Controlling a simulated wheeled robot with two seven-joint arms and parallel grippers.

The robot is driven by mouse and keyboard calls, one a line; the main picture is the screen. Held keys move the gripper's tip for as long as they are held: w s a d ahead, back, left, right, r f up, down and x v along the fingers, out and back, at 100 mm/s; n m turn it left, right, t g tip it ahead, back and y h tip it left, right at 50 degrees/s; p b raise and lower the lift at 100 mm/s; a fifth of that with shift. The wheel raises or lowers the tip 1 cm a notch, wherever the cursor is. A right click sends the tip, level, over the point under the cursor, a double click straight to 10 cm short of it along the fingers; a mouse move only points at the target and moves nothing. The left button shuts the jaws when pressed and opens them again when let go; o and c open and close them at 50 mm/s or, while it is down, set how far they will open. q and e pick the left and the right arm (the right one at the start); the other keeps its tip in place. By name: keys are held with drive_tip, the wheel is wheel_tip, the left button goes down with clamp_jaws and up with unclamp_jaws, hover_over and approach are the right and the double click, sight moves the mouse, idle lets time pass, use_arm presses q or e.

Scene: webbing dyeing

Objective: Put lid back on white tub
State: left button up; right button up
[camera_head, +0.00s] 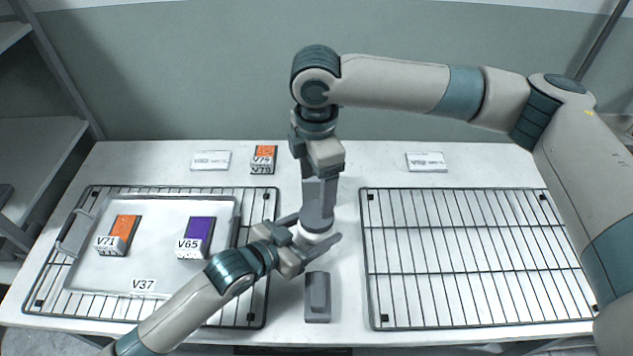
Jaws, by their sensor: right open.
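The white tub (318,237) is near the middle of the table, mostly hidden by my grippers. A grey round piece, which looks like its lid (316,217), sits over the tub; whether it is fully seated cannot be seen. My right gripper (319,203) points straight down above this piece, its jaws open. My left gripper (313,235) reaches in from the lower left, with one finger on each side of the tub. Whether its fingers press on the tub is hard to tell.
A grey block-like object (317,297) stands just in front of the tub. On the left rack (262,310) lies a tray (180,276) with orange block V71 (120,235) and purple block V65 (197,236). The right rack (470,258) is empty. Block V79 (264,158) and white cards (210,160) are behind.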

sight(317, 214)
drive_tip(key=shift+f, duration=3.85)
drive_tip(key=shift+c, duration=0.3)
drive_tip(key=c, duration=1)
drive_tip(key=shift+c, duration=0.2)
drive_tip(key=o, duration=1.3)
drive_tip(key=shift+c, duration=0.2)
drive_tip(key=shift+r, duration=0.15)
wheel_tip(317, 214, up, 12)
